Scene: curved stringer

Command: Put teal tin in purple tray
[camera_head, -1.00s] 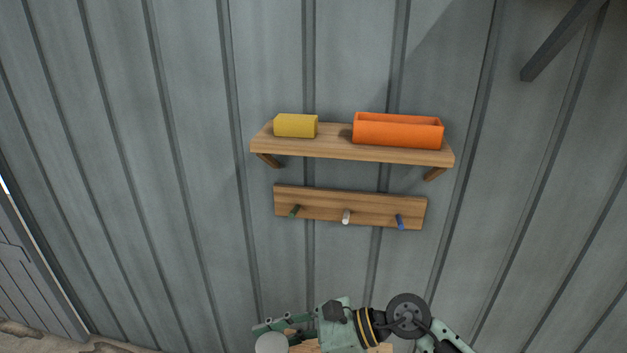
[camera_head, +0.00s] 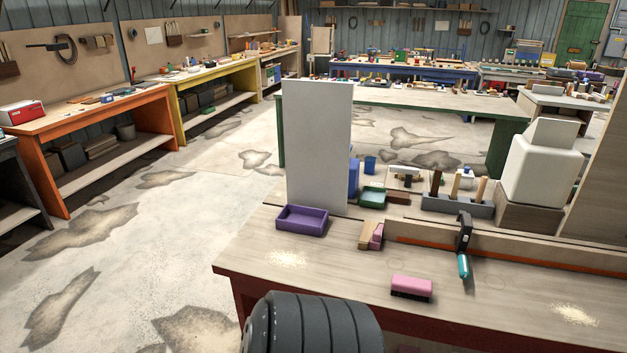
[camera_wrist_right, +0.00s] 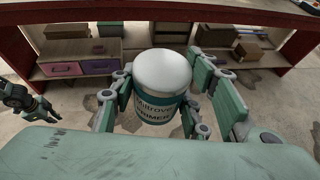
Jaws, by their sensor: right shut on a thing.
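The purple tray (camera_head: 301,221) sits empty at the left back of the near workbench in the head view. The teal tin (camera_wrist_right: 160,103) has a pale lid and a label with dark lettering. It shows in the right wrist view between the fingers of my right gripper (camera_wrist_right: 165,108), which is shut on it. The tin is held up over the floor in front of a bench. What seems to be my left gripper (camera_wrist_right: 18,98) is at the left edge of that view, too partly seen to judge. Neither gripper shows in the head view.
A tall white panel (camera_head: 318,150) stands right behind the tray. A wood and pink block (camera_head: 371,236), a pink brush (camera_head: 411,287) and a teal-handled clamp (camera_head: 463,250) are to its right. The near bench top (camera_head: 330,262) is clear in front of the tray.

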